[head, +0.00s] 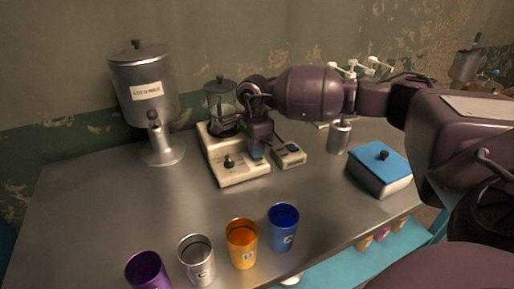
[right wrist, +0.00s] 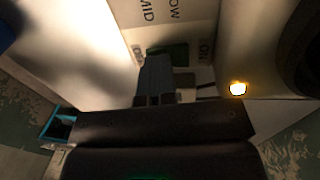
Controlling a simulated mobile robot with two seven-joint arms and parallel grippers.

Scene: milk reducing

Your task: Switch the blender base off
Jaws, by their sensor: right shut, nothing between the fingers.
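The blender base (head: 238,178) is a cream box on the metal table, with a black knob (head: 229,162) on its front part. My right gripper (head: 257,150) reaches down at the base's right side, shut and empty. In the right wrist view its fingertips (right wrist: 156,78) are beside a dark green switch-like part (right wrist: 168,50), near the labels "ON", "LOW" and "MID". I cannot tell whether they touch. A small yellow light (right wrist: 238,88) glows to the right. My left gripper is not in view.
A small cream device (head: 289,155) lies right of the base. A large metal dispenser (head: 145,90) stands at the back left. Purple, silver, orange (head: 242,245) and blue (head: 283,228) cups line the front. A blue-lidded box (head: 380,165) is at the right. The table's left part is clear.

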